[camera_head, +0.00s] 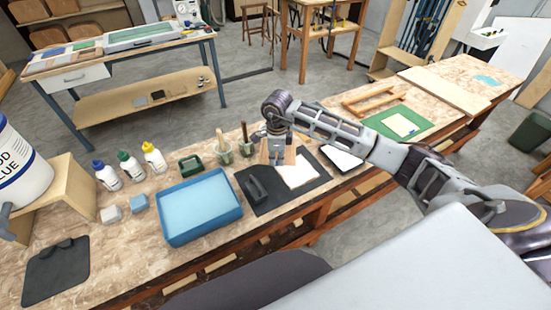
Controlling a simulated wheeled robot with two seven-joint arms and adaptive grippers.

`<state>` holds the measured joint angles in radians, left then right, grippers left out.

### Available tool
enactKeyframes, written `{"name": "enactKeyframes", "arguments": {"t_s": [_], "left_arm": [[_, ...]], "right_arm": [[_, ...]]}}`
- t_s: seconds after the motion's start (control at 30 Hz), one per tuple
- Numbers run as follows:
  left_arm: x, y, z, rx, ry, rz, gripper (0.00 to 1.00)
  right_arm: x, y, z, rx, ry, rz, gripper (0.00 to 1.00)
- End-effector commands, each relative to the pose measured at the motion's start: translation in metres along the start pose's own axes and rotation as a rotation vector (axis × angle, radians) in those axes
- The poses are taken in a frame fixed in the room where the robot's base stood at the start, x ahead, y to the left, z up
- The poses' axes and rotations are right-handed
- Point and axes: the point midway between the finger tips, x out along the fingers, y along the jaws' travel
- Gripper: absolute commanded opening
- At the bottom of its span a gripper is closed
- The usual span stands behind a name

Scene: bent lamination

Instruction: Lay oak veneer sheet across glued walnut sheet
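My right gripper (276,158) points down over the dark mat (258,205) on the workbench. A brownish-tan sheet (291,154) shows behind and beside its fingers. A pale cream sheet (301,174) lies on the mat just to the right and in front of the gripper. I cannot tell which of these is oak or walnut, or whether glue is on either. The fingers are too small to show whether they are open, shut or touching a sheet. My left gripper is out of view.
Glue bottles (130,165), brush pots (224,153) and a green box (190,165) stand behind. A white-topped tray (343,158) and green mat (422,124) lie to the right.

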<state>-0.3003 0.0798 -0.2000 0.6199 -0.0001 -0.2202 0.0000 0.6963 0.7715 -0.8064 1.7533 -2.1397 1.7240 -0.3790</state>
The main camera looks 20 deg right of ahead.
Motion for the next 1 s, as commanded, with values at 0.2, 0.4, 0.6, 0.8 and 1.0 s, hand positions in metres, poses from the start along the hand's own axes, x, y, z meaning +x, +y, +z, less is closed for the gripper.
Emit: {"name": "enactKeyframes", "arguments": {"t_s": [0.2,0.4,0.6,0.8,1.0], "left_arm": [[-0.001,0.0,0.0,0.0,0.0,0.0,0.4],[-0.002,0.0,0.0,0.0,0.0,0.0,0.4],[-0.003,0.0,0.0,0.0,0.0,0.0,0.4],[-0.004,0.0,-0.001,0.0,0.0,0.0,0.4],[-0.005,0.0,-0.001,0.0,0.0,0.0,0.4]], "right_arm": [[0.003,-0.001,-0.003,0.191,0.001,0.001,0.0],[0.004,-0.003,-0.006,0.366,0.002,0.0,0.0],[0.007,-0.004,-0.01,0.542,0.004,0.0,0.0],[0.009,-0.005,-0.013,0.718,0.005,-0.001,0.0],[0.011,-0.006,-0.016,0.875,0.007,-0.002,0.0]]}}
